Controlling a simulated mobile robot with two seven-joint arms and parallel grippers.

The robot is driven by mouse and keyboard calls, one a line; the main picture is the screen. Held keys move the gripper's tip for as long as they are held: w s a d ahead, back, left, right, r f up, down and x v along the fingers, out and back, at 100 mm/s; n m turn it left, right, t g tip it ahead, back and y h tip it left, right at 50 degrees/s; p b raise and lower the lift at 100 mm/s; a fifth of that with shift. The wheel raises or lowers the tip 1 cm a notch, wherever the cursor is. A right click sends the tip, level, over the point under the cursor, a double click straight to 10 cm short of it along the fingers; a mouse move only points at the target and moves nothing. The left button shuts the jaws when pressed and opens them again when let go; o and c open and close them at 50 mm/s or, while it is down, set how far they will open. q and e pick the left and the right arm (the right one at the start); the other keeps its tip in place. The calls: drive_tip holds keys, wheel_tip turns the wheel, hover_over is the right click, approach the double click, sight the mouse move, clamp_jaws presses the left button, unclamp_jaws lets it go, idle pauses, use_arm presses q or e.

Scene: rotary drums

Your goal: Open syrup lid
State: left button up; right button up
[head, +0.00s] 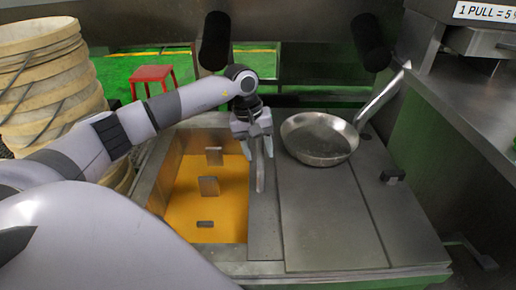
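The syrup vat (158,180) is a steel-rimmed rectangular well. Bright orange syrup (228,218) shows in it, so this part is uncovered. Flat steel cover panels (325,225) lie to the right of the well; I cannot tell which one is the syrup lid. A small black handle (393,176) stands on the rightmost panel. My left gripper (256,153) points down over the well's right rim, its fingers apart. A narrow upright metal piece (260,172) shows between and below the fingers; contact is unclear. My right gripper is not in view.
A steel pan (320,138) with a long handle sits on the panels, right of my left gripper. Small dark and metal pieces (208,187) show in the well. Stacked round drums (48,80) stand at left, a red stool (153,76) behind. A steel counter (475,105) borders the right.

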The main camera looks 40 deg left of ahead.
use_arm(q)
wheel_tip(320, 180, up, 7)
drive_tip(key=a+p, duration=0.1)
drive_tip(key=shift+s, duration=0.45)
drive_tip(key=shift+s, duration=0.1)
idle(0.4)
